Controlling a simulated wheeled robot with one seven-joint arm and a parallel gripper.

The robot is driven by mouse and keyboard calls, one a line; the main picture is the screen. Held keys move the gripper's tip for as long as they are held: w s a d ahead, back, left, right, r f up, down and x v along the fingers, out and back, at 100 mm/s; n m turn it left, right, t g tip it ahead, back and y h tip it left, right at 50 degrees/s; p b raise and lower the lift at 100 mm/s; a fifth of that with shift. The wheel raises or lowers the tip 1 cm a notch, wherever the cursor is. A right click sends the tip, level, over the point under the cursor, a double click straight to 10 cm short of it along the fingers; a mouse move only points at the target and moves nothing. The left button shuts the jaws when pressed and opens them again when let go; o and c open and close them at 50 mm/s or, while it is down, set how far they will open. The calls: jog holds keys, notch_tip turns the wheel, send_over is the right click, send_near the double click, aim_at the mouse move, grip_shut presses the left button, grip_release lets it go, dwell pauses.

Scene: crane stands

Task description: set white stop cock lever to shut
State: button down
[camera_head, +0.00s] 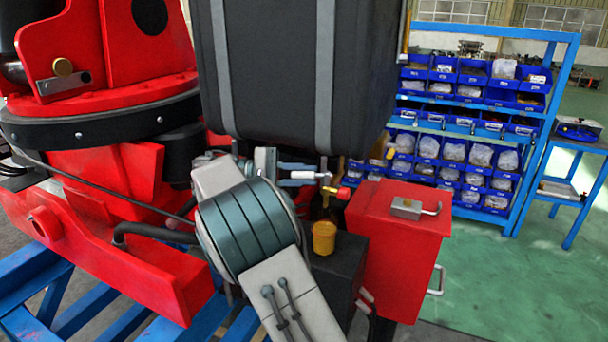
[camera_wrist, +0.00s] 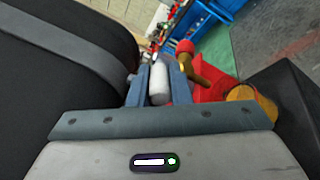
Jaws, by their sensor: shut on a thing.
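The white stop cock lever (camera_head: 304,175) shows in the head view below the black tank, beside a brass valve with a red-tipped handle (camera_head: 341,192). In the wrist view the white lever (camera_wrist: 159,86) lies between the two blue-grey fingers of my gripper (camera_wrist: 157,72). My gripper (camera_head: 291,172) is shut on the lever, with a finger along each side. The red knob (camera_wrist: 185,47) and its brass stem sit just right of the fingers in the wrist view. The valve body behind the white lever is mostly hidden.
The black tank (camera_head: 305,70) with grey straps hangs close above my gripper and fills the left of the wrist view. A yellow cap (camera_head: 324,238) tops a dark block below. A red box (camera_head: 398,250) stands right. Blue shelves with bins (camera_head: 470,120) stand behind.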

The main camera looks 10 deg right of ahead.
jog(key=c, duration=1.3)
grip_release()
jog(key=shift+p+v, duration=1.05)
jog(key=shift+v, duration=5.9)
jog(key=shift+f, duration=0.1)
